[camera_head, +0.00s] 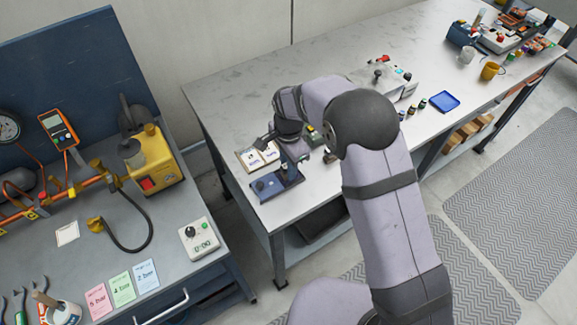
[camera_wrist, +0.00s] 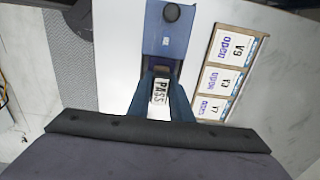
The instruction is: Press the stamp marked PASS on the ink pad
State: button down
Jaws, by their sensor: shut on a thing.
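My gripper (camera_wrist: 161,82) is shut on the stamp marked PASS (camera_wrist: 160,92), whose white label faces the wrist camera between the two blue fingers. In the head view my gripper (camera_head: 291,168) points down at the right part of a blue stand (camera_head: 277,187) near the table's left front corner. In the wrist view the blue stand (camera_wrist: 156,38) lies just beyond the fingertips, with a round black knob (camera_wrist: 172,12) on its far part. I cannot tell whether the stamp touches the stand. The stamp's underside is hidden, and I cannot make out the ink pad for certain.
A wooden tray (camera_head: 240,156) of cards is beside the stand; the wrist view shows cards reading V9 (camera_wrist: 229,49), V3 and V7. A blue tray (camera_head: 445,101) and small bottles (camera_head: 412,111) are farther right. The table's back left is clear.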

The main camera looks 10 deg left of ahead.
dwell(0.5)
jog(key=shift+r+p, duration=2.7)
jog(key=shift+r, duration=0.8)
